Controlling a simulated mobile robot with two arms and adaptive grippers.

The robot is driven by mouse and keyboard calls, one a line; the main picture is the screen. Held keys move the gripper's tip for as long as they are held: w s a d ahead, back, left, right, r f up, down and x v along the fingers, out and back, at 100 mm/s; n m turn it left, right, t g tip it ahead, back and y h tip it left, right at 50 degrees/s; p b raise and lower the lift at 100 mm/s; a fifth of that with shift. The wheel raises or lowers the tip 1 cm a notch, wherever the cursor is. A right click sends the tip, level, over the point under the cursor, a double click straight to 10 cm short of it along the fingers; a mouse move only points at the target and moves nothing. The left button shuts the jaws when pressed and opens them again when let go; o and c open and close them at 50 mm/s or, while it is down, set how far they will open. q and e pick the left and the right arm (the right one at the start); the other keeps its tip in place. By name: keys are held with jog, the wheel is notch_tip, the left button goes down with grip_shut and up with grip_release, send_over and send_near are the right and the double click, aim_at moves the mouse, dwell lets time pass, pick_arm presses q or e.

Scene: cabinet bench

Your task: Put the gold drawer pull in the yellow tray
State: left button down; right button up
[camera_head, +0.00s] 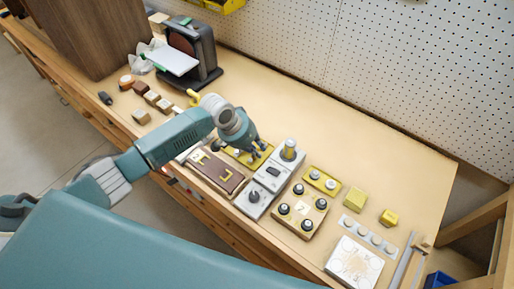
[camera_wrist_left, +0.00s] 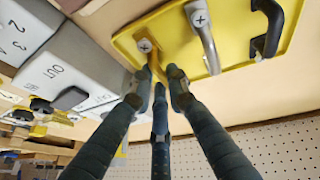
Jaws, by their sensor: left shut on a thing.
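The yellow tray (camera_head: 262,147) lies on the bench behind the brown board, partly hidden by my left arm. It fills the upper part of the left wrist view (camera_wrist_left: 180,67). My left gripper (camera_head: 256,152) is low over the tray. In the left wrist view its fingers (camera_wrist_left: 156,78) are shut on the gold drawer pull (camera_wrist_left: 155,64), which is at the tray near a cross-head screw mark. Whether the pull touches the tray is hard to tell. A silver pull (camera_wrist_left: 208,45) and a black pull (camera_wrist_left: 268,30) sit beside it on the tray. My right gripper is not in view.
A brown board (camera_head: 213,176) with yellow pulls lies left of the tray. A grey switch box (camera_head: 272,172) stands close to its right. A knob panel (camera_head: 302,208) and yellow blocks (camera_head: 354,198) are farther right. The bench behind is clear up to the pegboard (camera_head: 400,80).

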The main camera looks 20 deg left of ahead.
pick_arm(q)
jog(key=shift+f, duration=0.1)
jog(key=c, duration=1.7)
grip_release()
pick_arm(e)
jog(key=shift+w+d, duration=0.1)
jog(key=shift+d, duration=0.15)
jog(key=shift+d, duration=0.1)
pick_arm(q)
jog(key=b+v, duration=0.1)
jog(key=v, duration=1.1)
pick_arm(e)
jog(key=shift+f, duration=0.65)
